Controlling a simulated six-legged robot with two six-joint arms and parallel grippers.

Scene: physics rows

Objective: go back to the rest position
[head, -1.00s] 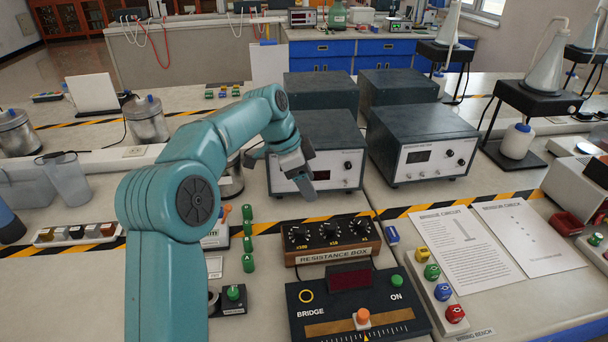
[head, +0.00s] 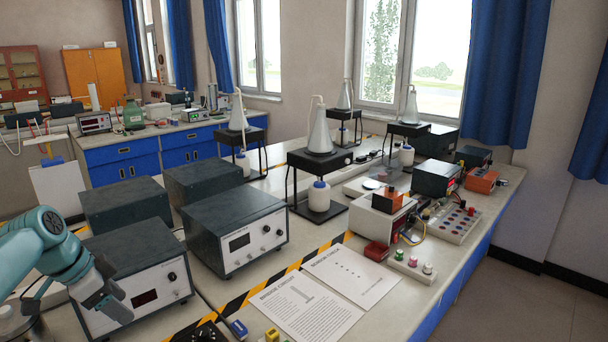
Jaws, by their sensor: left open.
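My left arm comes in at the left edge of the head view. Its gripper (head: 106,303) is open, with nothing seen between its fingers. It is in front of the left face of a dark grey instrument box (head: 158,297) with a white front panel; I cannot tell whether they touch. My right gripper is not in view.
A second instrument box (head: 240,243) stands to the right, with two dark boxes behind. Printed sheets (head: 305,306) lie on the bench in front. Flasks on black stands (head: 318,140) stand farther back. Striped tape (head: 262,288) crosses the bench. Floor is clear at the right.

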